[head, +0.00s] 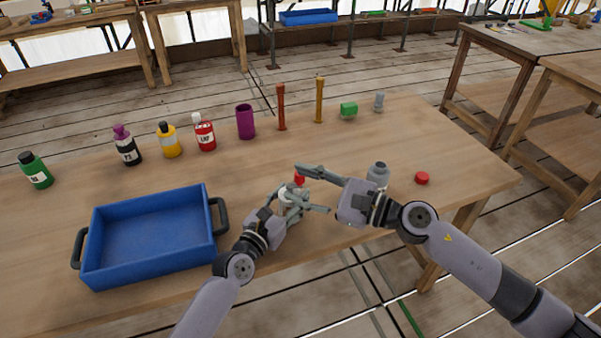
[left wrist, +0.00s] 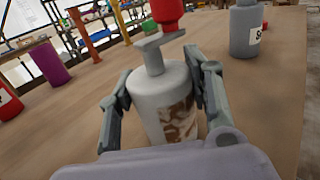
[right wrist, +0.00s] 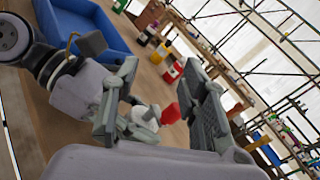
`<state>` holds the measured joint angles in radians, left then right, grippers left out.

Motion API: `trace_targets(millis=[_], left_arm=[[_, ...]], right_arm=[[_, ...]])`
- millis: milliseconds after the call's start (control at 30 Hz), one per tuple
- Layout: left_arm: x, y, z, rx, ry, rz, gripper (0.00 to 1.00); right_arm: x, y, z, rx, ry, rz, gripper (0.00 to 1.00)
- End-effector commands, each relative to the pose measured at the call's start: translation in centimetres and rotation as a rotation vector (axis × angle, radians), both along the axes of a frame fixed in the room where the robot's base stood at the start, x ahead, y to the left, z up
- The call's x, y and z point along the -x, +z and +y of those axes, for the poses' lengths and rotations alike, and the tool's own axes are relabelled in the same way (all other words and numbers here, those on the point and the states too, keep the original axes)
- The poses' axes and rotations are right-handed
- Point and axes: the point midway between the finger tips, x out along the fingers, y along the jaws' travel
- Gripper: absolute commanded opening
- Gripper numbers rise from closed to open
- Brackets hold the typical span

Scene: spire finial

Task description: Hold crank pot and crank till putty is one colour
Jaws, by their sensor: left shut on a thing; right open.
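The crank pot (left wrist: 158,92) is a pale grey cylinder with a grey crank on top and a red knob (left wrist: 167,12). Brown and white streaked patches show on its side in the left wrist view. It stands on the table near the front edge. My left gripper (head: 296,203) is shut around the pot's body, one finger on each side. My right gripper (head: 306,188) is open near the crank. In the right wrist view the red knob (right wrist: 170,113) appears between its spread fingers (right wrist: 165,95), not visibly gripped.
A blue tray (head: 92,272) stands left of the left arm. A grey bottle (head: 377,172) and a red cap (head: 422,178) are to the right. Several bottles, a purple cup (head: 245,122), two posts and a green block (head: 348,110) line the back.

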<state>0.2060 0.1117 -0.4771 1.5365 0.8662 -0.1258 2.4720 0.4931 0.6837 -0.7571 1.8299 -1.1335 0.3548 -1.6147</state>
Motion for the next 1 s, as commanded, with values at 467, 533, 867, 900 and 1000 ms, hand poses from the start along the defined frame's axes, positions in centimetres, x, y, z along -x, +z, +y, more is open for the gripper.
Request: trace_targets(millis=[467,533,867,900,1000], left_arm=[[0.0,0.0,0.0,-0.001,-0.001,0.001,0.14],[0.0,0.0,0.0,-0.001,-0.001,0.001,0.14],[0.0,0.0,0.0,0.000,0.000,0.000,0.14],[0.0,0.0,0.0,0.000,0.000,0.000,0.14],[0.0,0.0,0.0,0.000,0.000,0.000,0.14]], right_arm=[[0.5,-3.4,-8.4,-0.270,-0.233,0.381,0.40],[0.1,-3.4,-8.1,-0.274,-0.235,0.383,0.40],[-3.6,-3.3,-3.8,-0.270,-0.231,0.379,0.40],[-4.2,-3.3,-3.2,-0.272,-0.233,0.379,0.40],[-5.4,-3.3,-1.8,-0.269,-0.232,0.380,0.40]])
